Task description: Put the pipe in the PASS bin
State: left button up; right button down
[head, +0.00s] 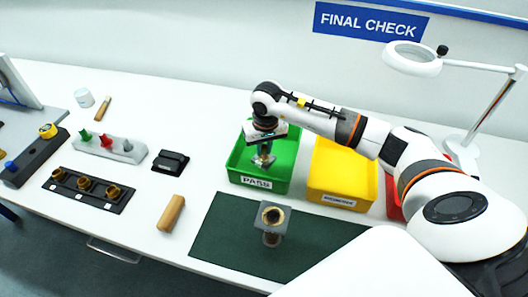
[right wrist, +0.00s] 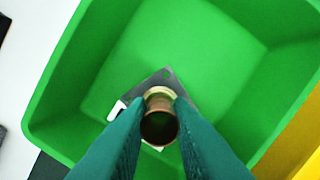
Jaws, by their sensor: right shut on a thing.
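The pipe (right wrist: 160,128) is a copper-brown tube with a brass ring and a dark square plate at its far end. My right gripper (right wrist: 158,112) is shut on it, with a teal finger on each side. In the head view the held pipe (head: 263,158) hangs upright within the outline of the green PASS bin (head: 258,182). The bin's green floor and walls (right wrist: 60,85) surround it in the right wrist view. I cannot tell whether the pipe touches the floor. My left gripper is not in view.
A yellow bin (head: 341,198) stands right of the PASS bin, with a red bin (head: 394,200) partly hidden beyond. A similar flanged piece (head: 272,217) stands on a dark green mat (head: 225,240).

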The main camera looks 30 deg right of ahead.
aim_at(264, 158)
notch_tip(264, 158, down, 2)
jog(key=shift+f+p, duration=0.15)
jog(key=shift+p, duration=0.25)
jog(key=shift+f, duration=0.35)
jog(key=c, duration=1.3)
grip_release()
jog(key=shift+r, duration=0.2)
notch_tip(264, 158, up, 12)
jog(key=s+b, duration=0.1)
jog(key=b, duration=0.3)
jog(key=shift+s+a+f, duration=0.15)
jog(key=shift+s+a, duration=0.05)
jog(key=shift+s, duration=0.05)
